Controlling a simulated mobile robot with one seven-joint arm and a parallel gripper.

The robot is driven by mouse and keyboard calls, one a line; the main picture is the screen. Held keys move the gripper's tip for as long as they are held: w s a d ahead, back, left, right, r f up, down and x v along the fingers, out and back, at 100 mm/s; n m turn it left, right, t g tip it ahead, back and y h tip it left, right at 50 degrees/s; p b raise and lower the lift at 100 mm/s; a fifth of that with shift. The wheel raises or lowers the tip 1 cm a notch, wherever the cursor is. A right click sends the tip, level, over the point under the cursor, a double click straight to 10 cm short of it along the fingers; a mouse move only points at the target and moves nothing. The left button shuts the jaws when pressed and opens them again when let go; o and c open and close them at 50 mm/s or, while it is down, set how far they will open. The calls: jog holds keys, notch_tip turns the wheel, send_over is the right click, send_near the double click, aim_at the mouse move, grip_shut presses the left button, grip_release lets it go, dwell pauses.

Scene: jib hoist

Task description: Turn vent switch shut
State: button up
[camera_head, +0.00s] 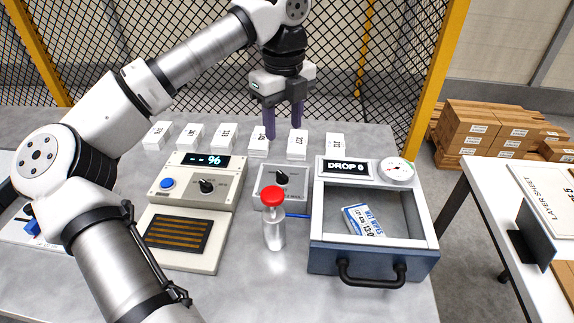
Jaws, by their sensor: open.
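My gripper (283,132) is open and empty, pointing down. Its two dark fingers hang above the row of white blocks at the back of the table. A small grey switch box (269,197) with a black knob (281,177) stands in front of and below it, apart from the fingers. Another black knob (206,186) sits on the beige control unit (220,203), beside a blue button. The lettering by both knobs is too small to read, so I cannot tell which is marked vent.
A clear bottle with a red cap (273,233) stands before the switch box. At its right is an open-topped drawer box (323,225) with a "DROP 0" display, a gauge (397,171) and a packet (363,220) inside. Numbered white blocks (297,144) line the back, before a mesh fence.

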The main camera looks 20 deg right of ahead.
aim_at(284, 176)
notch_tip(284, 176, down, 13)
jog(key=p, duration=0.3)
jog(key=shift+s+f, duration=0.1)
jog(key=shift+f, duration=0.05)
jog(key=c, duration=1)
